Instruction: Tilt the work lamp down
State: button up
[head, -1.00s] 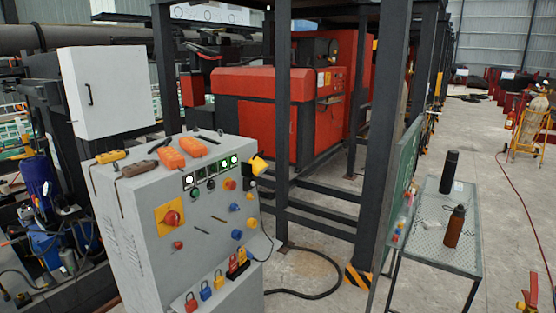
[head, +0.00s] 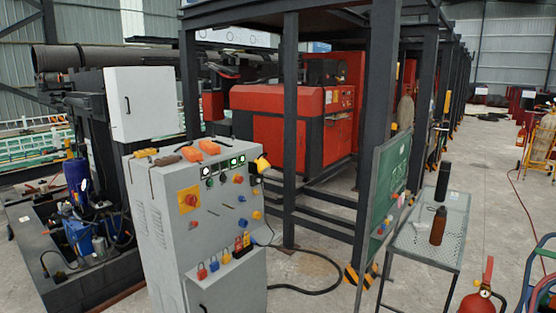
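A small yellow lamp head (head: 262,163), which looks like the work lamp, sits at the upper right edge of the grey control cabinet (head: 172,235). A dark part joins it to the cabinet side, and a black cable hangs below it. The lamp is small here, and I cannot tell its exact tilt. My gripper is not in view.
Orange and yellow pendants (head: 208,147) lie on the cabinet top. Dark steel posts (head: 289,130) stand behind and right of it. A mesh table (head: 432,243) holds two bottles. A fire extinguisher (head: 484,295) stands at lower right. A black cable crosses the floor right of the cabinet.

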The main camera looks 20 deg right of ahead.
aim_at(263, 166)
jog(key=z, duration=0.45)
jog(key=k, duration=0.25)
jog(key=u, duration=1.45)
jog(key=i, duration=0.95)
